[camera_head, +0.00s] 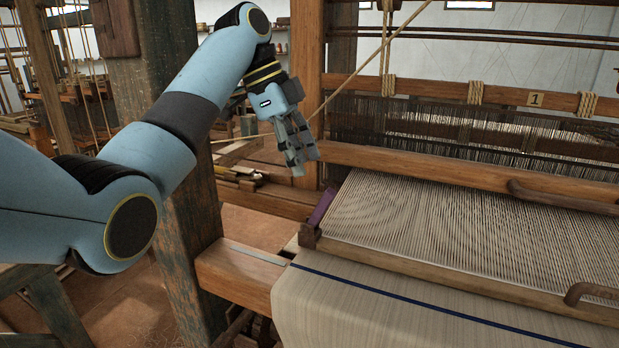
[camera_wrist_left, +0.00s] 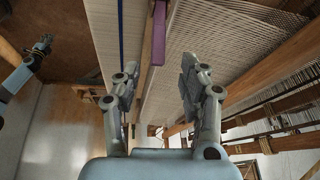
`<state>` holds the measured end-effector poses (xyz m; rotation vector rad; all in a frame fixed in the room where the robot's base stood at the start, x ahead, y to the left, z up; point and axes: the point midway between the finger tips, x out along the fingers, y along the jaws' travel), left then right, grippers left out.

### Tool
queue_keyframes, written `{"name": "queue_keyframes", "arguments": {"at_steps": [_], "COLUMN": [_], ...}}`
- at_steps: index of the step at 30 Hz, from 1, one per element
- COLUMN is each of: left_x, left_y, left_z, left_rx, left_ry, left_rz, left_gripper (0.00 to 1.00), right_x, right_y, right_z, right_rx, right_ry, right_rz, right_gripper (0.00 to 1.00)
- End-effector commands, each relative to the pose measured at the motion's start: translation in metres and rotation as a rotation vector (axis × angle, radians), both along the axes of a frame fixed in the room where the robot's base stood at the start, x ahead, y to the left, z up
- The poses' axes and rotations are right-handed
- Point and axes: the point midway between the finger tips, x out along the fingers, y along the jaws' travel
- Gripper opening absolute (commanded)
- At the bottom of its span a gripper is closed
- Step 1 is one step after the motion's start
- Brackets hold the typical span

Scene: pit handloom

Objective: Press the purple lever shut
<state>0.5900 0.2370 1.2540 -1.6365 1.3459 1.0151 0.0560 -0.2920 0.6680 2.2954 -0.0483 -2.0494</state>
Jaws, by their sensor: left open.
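The purple lever (camera_head: 321,207) stands up at the left end of the wooden bar that crosses the loom, tilted a little to the right. In the left wrist view it is a purple bar (camera_wrist_left: 158,32) near the top middle, beyond the fingertips. My left gripper (camera_head: 303,160) hangs above and slightly left of the lever, apart from it. Its two fingers are spread with nothing between them, as the left wrist view (camera_wrist_left: 158,75) shows. A blue arm at the left of that view, which looks like my right, ends in a small dark gripper (camera_wrist_left: 42,43); its fingers are too small to read.
Tight warp threads (camera_head: 450,220) spread right of the lever. Pale cloth with a dark blue stripe (camera_head: 400,305) lies in front. A wooden beam (camera_head: 450,174) crosses behind, and a thick post (camera_head: 180,200) stands left. A slanting cord (camera_head: 365,62) passes near my left gripper.

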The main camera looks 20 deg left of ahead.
Motion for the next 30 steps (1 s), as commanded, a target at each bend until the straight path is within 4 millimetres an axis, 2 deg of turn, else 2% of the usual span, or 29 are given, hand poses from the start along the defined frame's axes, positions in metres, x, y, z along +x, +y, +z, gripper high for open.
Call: {"name": "queue_keyframes", "arguments": {"at_steps": [2,5,12,15,18,23,30], "left_x": [0.001,0.002,0.009,0.010,0.013,0.014,0.014], "left_y": [-0.003,-0.009,-0.026,-0.033,-0.037,-0.040,-0.041], "left_z": [-0.001,-0.014,-0.058,-0.074,-0.086,-0.095,-0.096], "left_rx": [-0.003,-0.003,-0.002,-0.002,-0.001,-0.002,-0.001], "left_ry": [-0.001,0.001,0.002,0.000,0.000,-0.003,-0.003], "left_rz": [-0.002,-0.002,-0.001,-0.001,0.000,-0.001,-0.001], "left_gripper": [0.42,0.42,0.42,0.42,0.42,0.42,0.42], "right_x": [-0.002,-0.006,-0.029,-0.028,-0.018,-0.003,-0.007], "right_y": [-0.004,-0.008,-0.021,-0.022,-0.018,-0.008,-0.004], "right_z": [0.004,0.008,0.020,0.024,0.026,0.028,0.027], "right_rx": [-0.005,-0.010,-0.025,-0.026,-0.023,-0.009,-0.004], "right_ry": [0.003,0.009,0.044,0.042,0.028,0.004,0.010], "right_rz": [0.001,0.002,0.006,0.006,0.006,0.003,0.001], "right_gripper": [0.00,0.00,0.00,0.00,0.00,0.00,0.00]}}
